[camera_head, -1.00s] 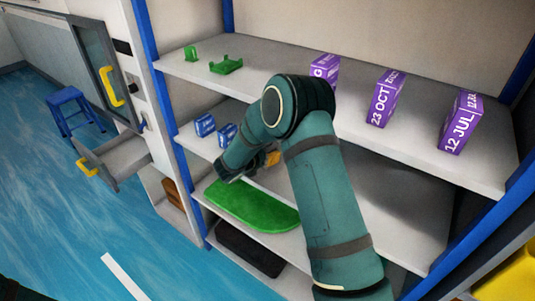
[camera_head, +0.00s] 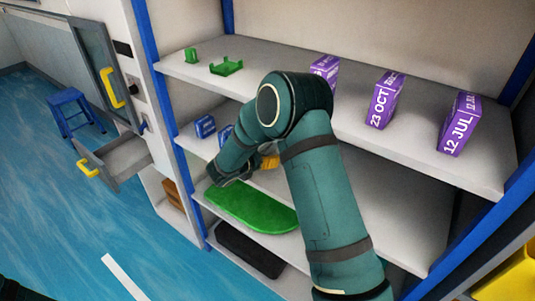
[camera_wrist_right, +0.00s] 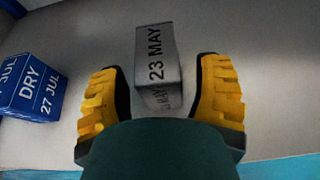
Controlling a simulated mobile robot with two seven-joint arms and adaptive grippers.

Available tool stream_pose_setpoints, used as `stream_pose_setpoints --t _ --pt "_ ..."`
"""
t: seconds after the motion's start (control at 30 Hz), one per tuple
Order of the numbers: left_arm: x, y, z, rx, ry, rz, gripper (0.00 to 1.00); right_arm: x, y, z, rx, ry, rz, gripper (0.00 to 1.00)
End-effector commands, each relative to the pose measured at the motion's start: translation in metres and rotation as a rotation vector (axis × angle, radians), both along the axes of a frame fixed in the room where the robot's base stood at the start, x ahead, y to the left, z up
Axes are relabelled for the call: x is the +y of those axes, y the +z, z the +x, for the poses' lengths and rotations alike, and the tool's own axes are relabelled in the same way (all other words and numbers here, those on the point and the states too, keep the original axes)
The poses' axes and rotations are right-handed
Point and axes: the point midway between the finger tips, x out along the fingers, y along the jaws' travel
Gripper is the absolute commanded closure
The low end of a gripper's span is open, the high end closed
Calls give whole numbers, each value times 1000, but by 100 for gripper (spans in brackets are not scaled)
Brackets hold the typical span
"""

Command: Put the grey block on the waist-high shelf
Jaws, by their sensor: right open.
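The grey block (camera_wrist_right: 158,60), marked "23 MAY", stands on a shelf surface in the right wrist view, between the two yellow fingers of my right gripper (camera_wrist_right: 160,95). The gripper is open, with a gap showing on each side of the block. In the head view the block is hidden behind my right arm. My right gripper (camera_head: 262,164) reaches into the middle shelf (camera_head: 365,195), and only a bit of its yellow finger shows there. My left gripper is not in view.
Blue blocks (camera_head: 205,126) stand left of my right gripper; one shows in the wrist view (camera_wrist_right: 28,85). A green board (camera_head: 250,207) lies below. The upper shelf (camera_head: 290,92) holds green parts (camera_head: 227,67) and purple blocks (camera_head: 384,100). An open drawer (camera_head: 118,160) juts out left.

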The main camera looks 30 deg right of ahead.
Motion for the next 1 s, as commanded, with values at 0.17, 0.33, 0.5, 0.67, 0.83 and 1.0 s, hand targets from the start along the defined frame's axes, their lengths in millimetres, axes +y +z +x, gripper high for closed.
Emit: stream_pose_setpoints --t 0.17,0.33,0.5,0.67,0.83,1.0 --pt "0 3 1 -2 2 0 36 35 16 -13 -1 5 0 36" --pt "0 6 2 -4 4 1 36 61 27 -25 0 3 1 36" --pt "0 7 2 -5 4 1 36 77 34 -31 0 2 1 36" --pt "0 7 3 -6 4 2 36 81 36 -34 0 1 0 36" --pt "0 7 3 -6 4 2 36 82 18 -45 29 -26 64 36" --pt "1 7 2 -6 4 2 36 102 -64 -111 144 -216 415 36"
